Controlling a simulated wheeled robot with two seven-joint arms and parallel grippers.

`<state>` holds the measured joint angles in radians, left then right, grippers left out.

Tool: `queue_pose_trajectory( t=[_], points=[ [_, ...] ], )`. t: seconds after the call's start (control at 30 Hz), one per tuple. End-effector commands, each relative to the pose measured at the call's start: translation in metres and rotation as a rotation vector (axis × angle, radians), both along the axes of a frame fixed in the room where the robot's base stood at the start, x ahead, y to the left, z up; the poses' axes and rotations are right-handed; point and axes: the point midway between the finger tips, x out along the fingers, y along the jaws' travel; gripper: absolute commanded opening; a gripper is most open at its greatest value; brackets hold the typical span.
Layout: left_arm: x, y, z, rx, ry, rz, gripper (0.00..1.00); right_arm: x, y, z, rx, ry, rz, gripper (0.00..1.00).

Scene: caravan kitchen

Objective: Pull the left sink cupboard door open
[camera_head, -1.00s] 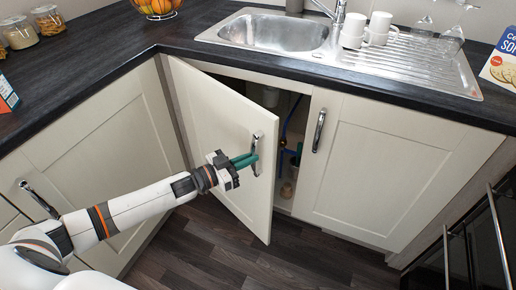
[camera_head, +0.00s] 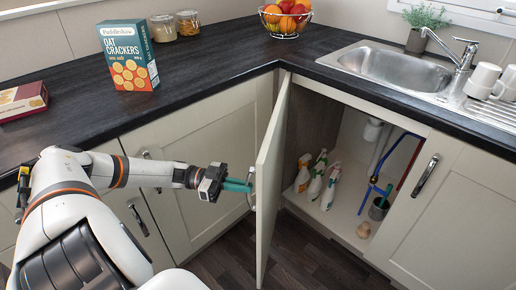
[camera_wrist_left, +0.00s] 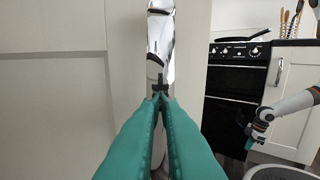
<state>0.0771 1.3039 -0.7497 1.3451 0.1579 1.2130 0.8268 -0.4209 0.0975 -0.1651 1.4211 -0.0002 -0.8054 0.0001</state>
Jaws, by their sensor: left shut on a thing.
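The left sink cupboard door (camera_head: 267,190) is cream and stands wide open, seen nearly edge-on in the head view. Its chrome handle (camera_head: 251,192) also shows upright in the left wrist view (camera_wrist_left: 160,42). My left gripper (camera_head: 246,186) has its green fingers shut on the handle, on the outer face of the door; in the wrist view the fingertips (camera_wrist_left: 160,98) meet at the handle's bar. My right gripper (camera_wrist_left: 252,136) shows small at the right of the wrist view, away from the door, its jaws too small to judge.
The closed right sink door (camera_head: 455,215) stands beside the opening. The dark floor (camera_head: 315,258) is clear below. A black oven (camera_wrist_left: 233,95) is in the wrist view.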

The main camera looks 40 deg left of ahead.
Motion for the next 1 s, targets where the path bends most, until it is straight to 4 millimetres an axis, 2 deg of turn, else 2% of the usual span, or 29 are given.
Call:
queue_pose_trajectory(
  t=[0.1,0.47,0.5,0.6,0.63,0.87,1.0],
  points=[
    [0.0005,0.0081,0.0011,0.003,-0.001,0.011,0.00,-0.0002,-0.0002,-0.0003,0.000,0.000,0.000,0.00],
    [0.0015,0.0105,0.0025,0.003,-0.004,0.016,0.00,-0.0006,-0.0003,-0.0004,0.000,0.001,0.000,0.00],
    [0.0017,0.0106,0.0027,0.003,-0.005,0.016,0.10,-0.0007,-0.0003,-0.0004,0.000,0.001,0.000,0.00],
    [0.0015,0.0102,0.0026,0.003,-0.004,0.015,0.27,-0.0010,-0.0003,-0.0006,0.000,0.002,0.000,0.00],
    [0.0013,0.0100,0.0025,0.003,-0.004,0.014,0.29,-0.0009,-0.0004,-0.0006,0.000,0.002,0.000,0.00],
    [-0.0001,0.0086,0.0018,0.002,-0.003,0.009,0.29,-0.0010,-0.0002,-0.0005,0.000,0.002,0.000,0.00],
    [-0.0005,0.0087,0.0092,0.002,-0.003,0.008,0.29,-0.0009,0.0001,0.0012,0.001,-0.002,0.000,0.00]
  ],
)
